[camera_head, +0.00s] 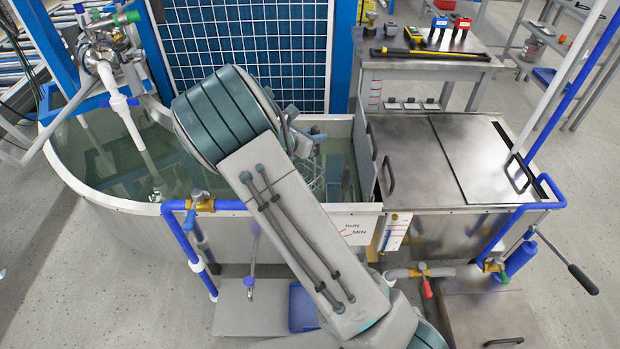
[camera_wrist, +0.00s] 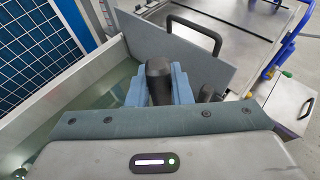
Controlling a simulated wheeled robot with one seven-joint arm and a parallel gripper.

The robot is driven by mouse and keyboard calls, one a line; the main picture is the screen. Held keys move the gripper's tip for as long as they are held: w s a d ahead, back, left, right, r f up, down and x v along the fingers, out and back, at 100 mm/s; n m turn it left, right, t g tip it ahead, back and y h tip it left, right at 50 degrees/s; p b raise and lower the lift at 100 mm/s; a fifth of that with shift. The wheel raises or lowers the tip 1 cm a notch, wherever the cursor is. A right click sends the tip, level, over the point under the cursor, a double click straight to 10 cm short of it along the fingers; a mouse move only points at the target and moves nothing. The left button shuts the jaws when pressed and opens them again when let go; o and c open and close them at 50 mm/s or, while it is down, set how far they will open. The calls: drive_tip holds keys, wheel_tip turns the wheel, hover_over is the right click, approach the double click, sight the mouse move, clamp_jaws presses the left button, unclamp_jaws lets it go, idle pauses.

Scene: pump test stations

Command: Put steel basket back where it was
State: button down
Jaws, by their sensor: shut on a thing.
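The steel basket (camera_head: 316,176) shows as pale wire mesh in the right end of the water tank, partly hidden by my arm. My gripper (camera_head: 312,138) is over that end of the tank, just above the mesh. In the wrist view my gripper (camera_wrist: 160,88) has its blue-grey fingers closed around an upright black grip (camera_wrist: 158,72), which appears to be the basket's handle. The basket's body is hidden in the wrist view. How deep the basket sits in the water, and whether it touches the bottom, I cannot tell.
A grey panel with a black handle (camera_wrist: 195,32) stands close beside my gripper, at the tank's right end. Flat steel covers (camera_head: 440,158) lie right of it. A blue grid panel (camera_head: 245,50) rises behind the tank (camera_head: 110,208). Blue pipes (camera_head: 185,240) run along the front.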

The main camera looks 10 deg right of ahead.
sight(314, 169)
wheel_tip(314, 169, down, 13)
drive_tip(key=shift+f, duration=0.1)
idle(0.4)
drive_tip(key=shift+b, duration=0.3)
drive_tip(key=shift+f, duration=0.25)
drive_tip(key=c, duration=1.3)
unclamp_jaws()
drive_tip(key=shift+r, duration=0.1)
drive_tip(key=shift+r, duration=0.1)
